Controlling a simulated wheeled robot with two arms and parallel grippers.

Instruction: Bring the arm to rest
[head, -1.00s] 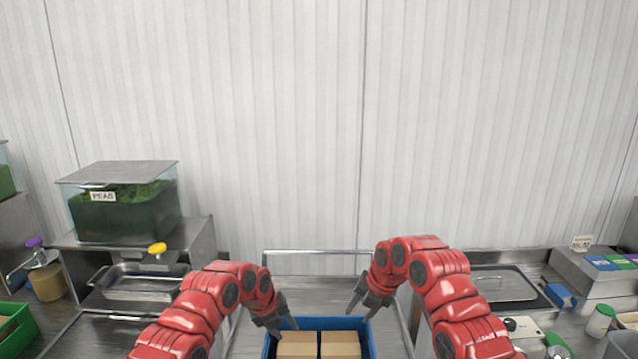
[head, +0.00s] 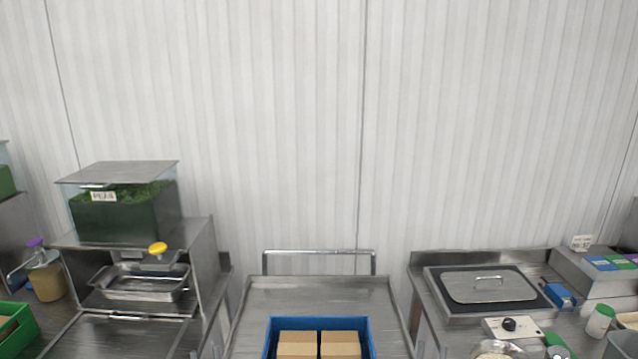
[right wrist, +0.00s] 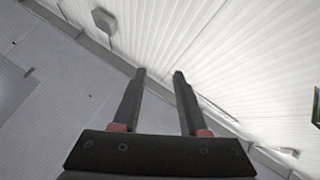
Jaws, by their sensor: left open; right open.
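My right gripper (right wrist: 156,74) shows in the right wrist view with its two dark fingers apart and nothing between them. Neither arm nor gripper shows in the head view, so my left gripper is out of sight.
A blue crate (head: 371,338) with cardboard boxes (head: 297,344) sits on a steel cart (head: 320,296) at the front middle. A lidded cooker (head: 490,287) stands on the right counter. A tub of peas (head: 125,210) stands on the left shelf above a steel pan (head: 145,287).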

